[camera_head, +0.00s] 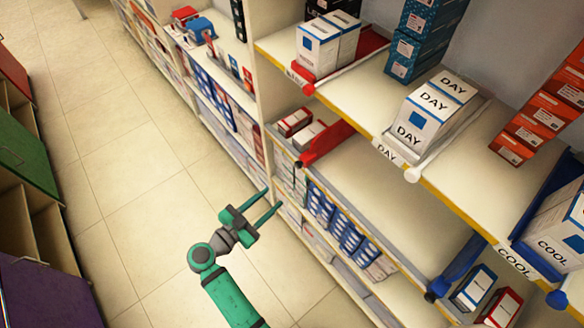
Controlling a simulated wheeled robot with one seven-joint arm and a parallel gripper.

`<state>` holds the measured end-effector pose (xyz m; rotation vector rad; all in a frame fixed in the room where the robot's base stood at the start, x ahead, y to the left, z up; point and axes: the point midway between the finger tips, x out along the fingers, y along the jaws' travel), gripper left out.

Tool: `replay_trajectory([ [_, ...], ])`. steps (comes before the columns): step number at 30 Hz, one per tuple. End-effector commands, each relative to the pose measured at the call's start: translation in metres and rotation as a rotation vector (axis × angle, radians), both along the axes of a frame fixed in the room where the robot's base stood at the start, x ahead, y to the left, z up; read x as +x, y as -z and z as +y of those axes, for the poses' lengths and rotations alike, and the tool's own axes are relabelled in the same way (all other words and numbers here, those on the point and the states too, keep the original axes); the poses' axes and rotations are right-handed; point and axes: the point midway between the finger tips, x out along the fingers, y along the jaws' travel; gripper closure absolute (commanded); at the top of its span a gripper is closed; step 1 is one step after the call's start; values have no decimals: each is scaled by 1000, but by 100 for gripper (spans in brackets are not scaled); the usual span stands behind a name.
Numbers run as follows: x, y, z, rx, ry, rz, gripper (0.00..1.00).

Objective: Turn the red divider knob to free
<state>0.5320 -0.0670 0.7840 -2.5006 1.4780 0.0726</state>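A red divider (328,143) lies on the middle shelf, with a round red knob (304,160) at its front end, over the shelf edge. A second red divider (372,45) is on the upper shelf, with its own red knob (308,88) at the front edge. I cannot tell either knob's turn setting. My gripper (273,198) is open and empty, with its two green fingers apart. It is over the aisle in front of the shelving, below and left of the middle-shelf red knob in the picture, apparently not touching anything.
A white divider (416,172) stands beside the DAY boxes (436,104) on the upper shelf. Blue dividers (459,266) are at the right. Shelf edges and packed lower shelves (341,222) lie close to my gripper. The tiled floor (130,150) at left is clear.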

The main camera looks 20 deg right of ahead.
Motion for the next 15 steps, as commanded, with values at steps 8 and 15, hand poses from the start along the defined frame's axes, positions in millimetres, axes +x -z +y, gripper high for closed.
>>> replay_trajectory([
  [8, 15, -60, -4, -55, 182, -239, 61],
  [15, 21, -65, -17, -59, 193, -263, 61],
])
